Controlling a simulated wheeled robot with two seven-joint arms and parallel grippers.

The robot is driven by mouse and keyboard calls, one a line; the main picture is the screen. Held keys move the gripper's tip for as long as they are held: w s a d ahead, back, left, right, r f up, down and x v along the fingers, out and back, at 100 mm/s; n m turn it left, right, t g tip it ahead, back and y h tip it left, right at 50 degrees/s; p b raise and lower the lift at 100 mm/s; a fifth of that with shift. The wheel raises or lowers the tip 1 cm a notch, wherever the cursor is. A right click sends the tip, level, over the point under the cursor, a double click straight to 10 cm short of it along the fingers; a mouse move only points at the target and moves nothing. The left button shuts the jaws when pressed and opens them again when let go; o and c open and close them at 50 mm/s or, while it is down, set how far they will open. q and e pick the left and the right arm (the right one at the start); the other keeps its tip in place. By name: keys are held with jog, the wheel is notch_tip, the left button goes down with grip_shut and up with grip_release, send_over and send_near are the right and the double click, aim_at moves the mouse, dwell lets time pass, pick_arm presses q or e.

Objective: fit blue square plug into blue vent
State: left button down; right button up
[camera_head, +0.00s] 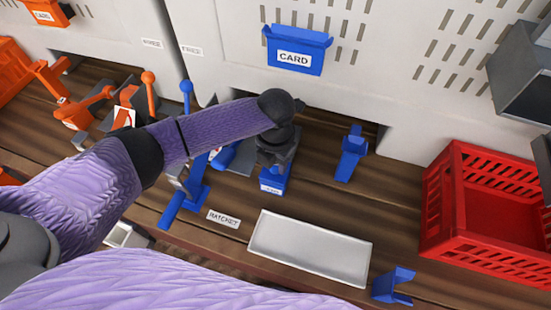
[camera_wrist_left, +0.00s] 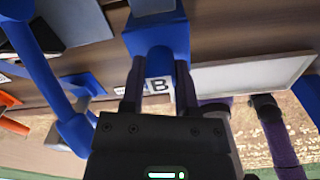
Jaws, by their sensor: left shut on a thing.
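My left gripper (camera_head: 272,165) points down over the wooden deck in the head view, shut on a blue block-like piece (camera_head: 274,181), which I take for the plug. In the left wrist view the piece (camera_wrist_left: 157,42) runs between the two fingers of the gripper (camera_wrist_left: 157,85). I cannot clearly identify the blue vent. My right gripper is not in view.
A blue upright fixture (camera_head: 351,153) stands right of the gripper. A white tray (camera_head: 310,247) lies in front, with a blue bracket (camera_head: 393,285) beside it. A red crate (camera_head: 450,240) is at right. A blue lever (camera_head: 190,200) is close on the left. A blue CARD holder (camera_head: 296,50) hangs behind.

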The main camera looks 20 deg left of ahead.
pick_arm(q)
jog(key=shift+c, duration=1.4)
grip_release()
